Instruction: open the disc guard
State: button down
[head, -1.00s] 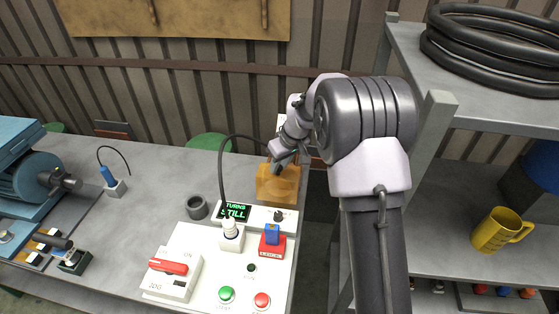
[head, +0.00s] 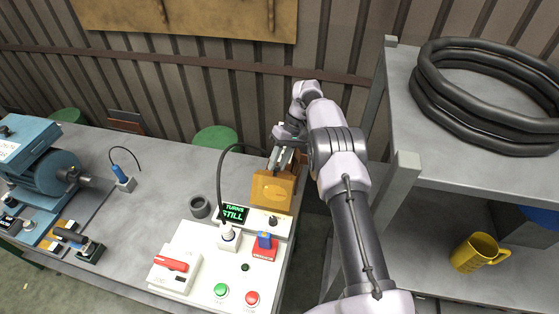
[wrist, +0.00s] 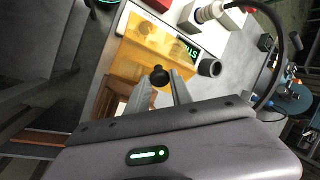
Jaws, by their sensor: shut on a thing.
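The disc guard is an amber, see-through cover (head: 272,190) at the back right corner of the bench, behind the small display. In the wrist view the guard (wrist: 160,42) fills the upper middle, with a round black knob (wrist: 158,76) at its near edge. My gripper (wrist: 159,84) has its two grey fingers on either side of this knob and is shut on it. In the head view my gripper (head: 283,160) reaches the guard's back side from above; its fingertips and the knob are hard to make out there. I cannot tell how far the guard is tilted.
The green display (head: 235,213) reads "TURNS STILL". In front are a panel with a red-handled switch (head: 172,265), a green button (head: 221,290) and a red button (head: 252,298). A dark ring (head: 200,207) stands left. A grey shelf (head: 398,180) stands close right of my arm.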

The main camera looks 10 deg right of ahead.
dwell(0.4)
jog(key=c, duration=1.1)
grip_release()
jog(key=shift+c, duration=0.2)
notch_tip(320, 180, up, 4)
jog(key=shift+s+f, duration=0.15)
jog(key=s+d+r+b, duration=0.1)
jog(key=s, duration=1.4)
jog(key=shift+s+r, duration=0.15)
jog(key=shift+s, duration=0.15)
jog(key=shift+c, duration=0.2)
